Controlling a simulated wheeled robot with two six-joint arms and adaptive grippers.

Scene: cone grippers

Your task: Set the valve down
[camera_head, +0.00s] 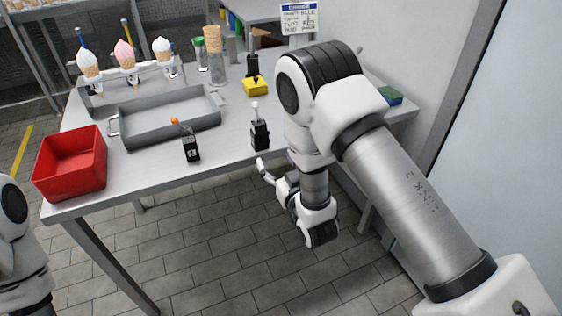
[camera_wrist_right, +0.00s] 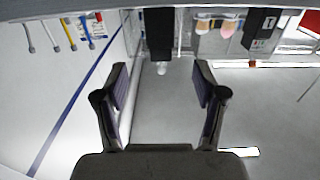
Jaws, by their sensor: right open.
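A small black lever box with a white knob (camera_head: 260,134) stands upright near the table's front edge. A similar black box with an orange knob (camera_head: 191,149) stands to its left. No label tells me which one is the valve. My right gripper (camera_head: 266,172) is at the front edge, just short of the white-knobbed box, partly hidden by my own arm. In the right wrist view, which looks upside down, the open, empty fingers (camera_wrist_right: 162,85) frame the white-knobbed box (camera_wrist_right: 160,32), with its knob between them and apart from both. My left gripper is out of view.
A red bin (camera_head: 70,168) and a grey tray (camera_head: 165,118) occupy the table's left and middle. Ice cream cones (camera_head: 125,52) stand in a rack behind. A yellow box with a black lever (camera_head: 256,86) sits further back. A wall closes the right side.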

